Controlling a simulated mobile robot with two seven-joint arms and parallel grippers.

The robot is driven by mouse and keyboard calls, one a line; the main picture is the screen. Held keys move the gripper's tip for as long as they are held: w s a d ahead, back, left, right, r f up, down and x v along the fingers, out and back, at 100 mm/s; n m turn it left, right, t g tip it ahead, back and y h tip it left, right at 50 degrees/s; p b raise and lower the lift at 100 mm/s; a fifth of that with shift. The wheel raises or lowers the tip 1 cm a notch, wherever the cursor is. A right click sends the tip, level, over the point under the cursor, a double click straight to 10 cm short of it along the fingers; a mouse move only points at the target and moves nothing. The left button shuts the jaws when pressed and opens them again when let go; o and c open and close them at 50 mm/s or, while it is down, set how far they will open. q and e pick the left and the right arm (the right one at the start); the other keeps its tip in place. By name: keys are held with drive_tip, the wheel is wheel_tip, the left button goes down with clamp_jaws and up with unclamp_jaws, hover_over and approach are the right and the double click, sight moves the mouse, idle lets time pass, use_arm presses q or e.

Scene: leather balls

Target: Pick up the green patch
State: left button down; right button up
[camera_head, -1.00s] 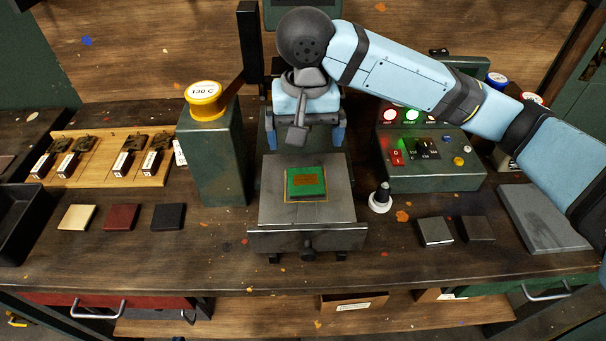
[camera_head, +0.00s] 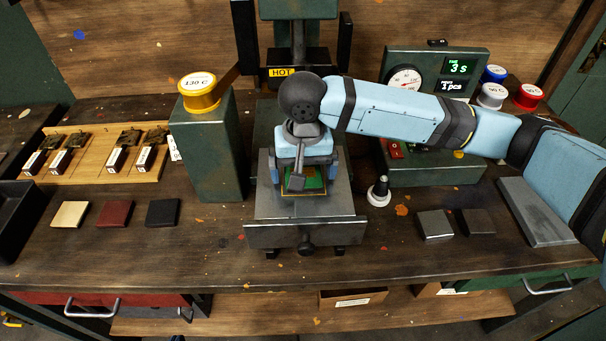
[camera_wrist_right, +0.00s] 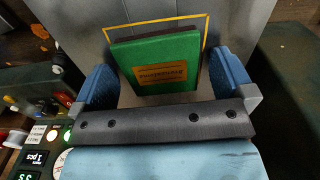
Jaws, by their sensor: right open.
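The green patch (camera_wrist_right: 158,62) lies on the grey press plate (camera_wrist_right: 240,15), within a yellow outline, and has an orange-brown stamped panel with lettering. In the head view the patch (camera_head: 312,178) is mostly hidden under my right gripper (camera_head: 304,180). My right gripper also shows in the right wrist view (camera_wrist_right: 168,80). It is open, with one blue finger on each side of the patch and visible gaps between fingers and patch. Whether the fingertips are level with the patch is hard to tell. My left gripper is not in view.
Behind stands a press with a HOT label (camera_head: 282,72). A green post with a yellow 130 C cap (camera_head: 199,92) is at left, a control box (camera_head: 440,172) at right. Leather squares (camera_head: 115,213) and dark blocks (camera_head: 435,225) lie on the bench.

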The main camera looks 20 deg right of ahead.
drive_tip(key=c, duration=0.9)
drive_tip(key=shift+r, duration=0.1)
drive_tip(key=shift+c, duration=0.2)
